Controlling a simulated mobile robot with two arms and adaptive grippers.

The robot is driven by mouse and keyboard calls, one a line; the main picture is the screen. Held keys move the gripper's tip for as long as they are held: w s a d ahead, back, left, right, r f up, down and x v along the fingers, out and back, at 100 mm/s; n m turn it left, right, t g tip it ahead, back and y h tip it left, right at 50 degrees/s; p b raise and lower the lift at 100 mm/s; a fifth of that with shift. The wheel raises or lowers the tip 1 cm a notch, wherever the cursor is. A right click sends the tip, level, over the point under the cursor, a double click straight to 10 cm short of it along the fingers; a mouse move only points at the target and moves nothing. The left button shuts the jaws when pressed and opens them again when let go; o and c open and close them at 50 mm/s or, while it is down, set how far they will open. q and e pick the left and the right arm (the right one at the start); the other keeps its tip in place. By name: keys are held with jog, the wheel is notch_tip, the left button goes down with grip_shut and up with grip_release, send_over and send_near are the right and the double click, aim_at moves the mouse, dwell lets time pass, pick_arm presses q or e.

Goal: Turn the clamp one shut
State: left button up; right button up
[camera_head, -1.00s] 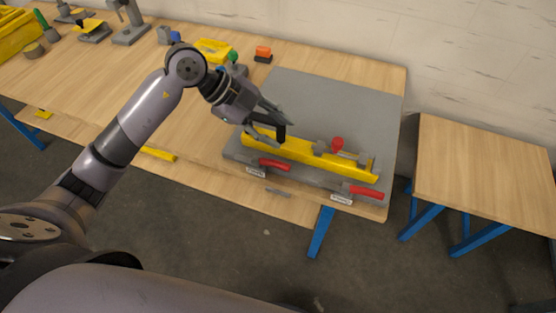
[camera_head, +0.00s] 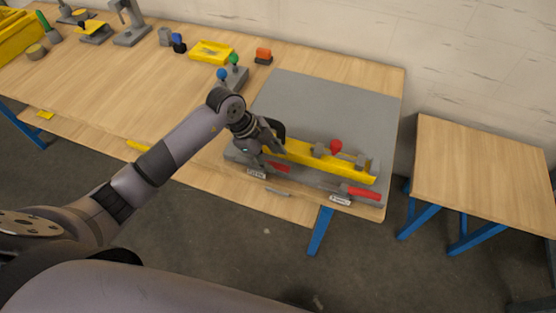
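Two clamps with red handles sit along the front edge of the grey plate (camera_head: 330,100). The left clamp's red handle (camera_head: 281,166) shows only in part, behind my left gripper. A white label (camera_head: 256,174) is in front of it; its text is too small to read surely. The right clamp's red handle (camera_head: 364,193) lies in full view with its own label (camera_head: 340,200). My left gripper (camera_head: 272,158) is at the left clamp, by the left end of the yellow bar (camera_head: 330,159). Whether its fingers touch the handle or are open cannot be told. My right gripper is not in view.
A red knob (camera_head: 336,146) stands on the yellow bar's fixture. A separate side table (camera_head: 485,175) at right is bare.

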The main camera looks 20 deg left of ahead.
aim_at(280, 165)
pick_arm(q)
jog(key=shift+x, duration=1.9)
jog(key=shift+c, duration=0.4)
grip_shut()
